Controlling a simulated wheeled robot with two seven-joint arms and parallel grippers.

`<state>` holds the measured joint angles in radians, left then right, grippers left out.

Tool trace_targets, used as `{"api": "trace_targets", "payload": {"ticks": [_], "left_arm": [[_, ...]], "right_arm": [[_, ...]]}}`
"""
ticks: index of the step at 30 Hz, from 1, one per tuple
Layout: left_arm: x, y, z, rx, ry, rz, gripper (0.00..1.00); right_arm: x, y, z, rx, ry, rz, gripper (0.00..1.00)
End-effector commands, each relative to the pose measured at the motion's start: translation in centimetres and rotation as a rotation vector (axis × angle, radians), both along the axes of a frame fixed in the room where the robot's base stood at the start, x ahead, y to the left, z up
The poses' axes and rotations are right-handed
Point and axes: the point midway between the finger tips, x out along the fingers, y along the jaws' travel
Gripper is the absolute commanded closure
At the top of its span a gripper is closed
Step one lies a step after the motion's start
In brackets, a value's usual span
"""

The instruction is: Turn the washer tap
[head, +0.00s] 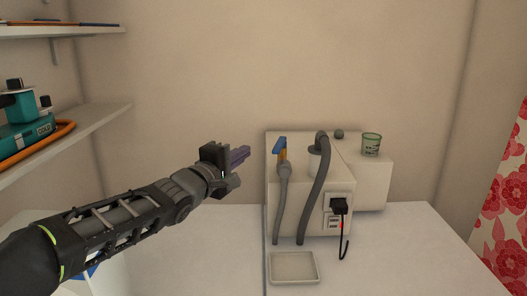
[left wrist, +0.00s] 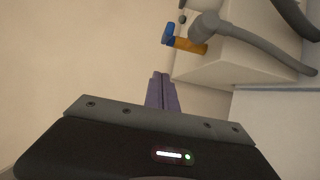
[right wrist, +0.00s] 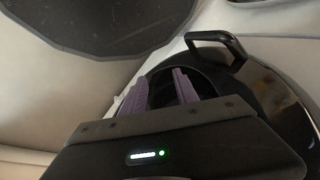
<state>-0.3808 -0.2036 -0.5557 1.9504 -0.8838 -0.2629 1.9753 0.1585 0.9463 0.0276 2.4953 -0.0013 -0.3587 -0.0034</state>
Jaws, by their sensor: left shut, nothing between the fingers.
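The washer tap has a blue lever (head: 280,145) on an orange body (head: 283,156), with a grey hose joined to it. It sits at the left front of a beige block against the wall. It also shows at the top of the left wrist view, with the blue lever (left wrist: 168,34) at the left end of the orange body (left wrist: 190,46). My left gripper (head: 246,152) is shut and empty, a little left of the tap and apart from it. My right gripper (right wrist: 156,88) is out of the head view; in its wrist view its fingers stand apart with nothing between them.
A thicker grey hose (head: 321,185) rises right of the tap. A socket with a black plug (head: 339,206) is on the block's front. A green cup (head: 371,144) stands on top. A shallow tray (head: 294,280) lies in front. Shelves (head: 85,128) line the left wall.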

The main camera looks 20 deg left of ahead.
Motion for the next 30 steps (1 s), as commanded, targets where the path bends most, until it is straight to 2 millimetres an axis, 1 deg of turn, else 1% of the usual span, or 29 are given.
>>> {"api": "trace_targets", "payload": {"ticks": [1,4,6,7,13,18,26,28,30], "left_arm": [[1.2,-0.2,-0.1,0.004,0.005,-0.001,1.0],[3.2,-0.2,-0.1,0.005,0.004,-0.001,1.0],[3.3,-1.5,-0.7,-0.001,-0.003,-0.002,1.0],[3.4,-2.0,-0.7,-0.002,-0.003,-0.003,1.0],[3.7,-3.5,-0.2,-0.001,-0.001,0.001,1.0],[3.8,-4.1,0.0,-0.001,-0.001,0.0,1.0],[3.8,-4.1,0.0,0.0,0.0,-0.001,1.0],[3.8,-4.1,0.1,-0.001,0.001,-0.001,1.0],[3.7,-4.1,0.3,-0.001,0.003,-0.001,1.0]], "right_arm": [[0.0,0.0,0.1,0.0,0.0,0.0,0.64],[0.0,0.0,0.2,0.0,0.0,0.0,0.64],[0.0,0.0,-1.6,0.0,0.0,0.0,0.64],[0.0,0.0,-1.9,0.0,0.0,0.0,0.64],[0.0,0.0,-2.6,0.0,0.0,0.0,0.64],[0.0,0.0,-2.7,0.0,0.0,0.0,0.64],[0.0,0.0,-2.7,0.0,0.0,0.0,0.64],[0.0,0.0,-2.4,0.0,0.0,0.0,0.64],[0.0,0.0,-1.7,0.0,0.0,0.001,0.64]]}}
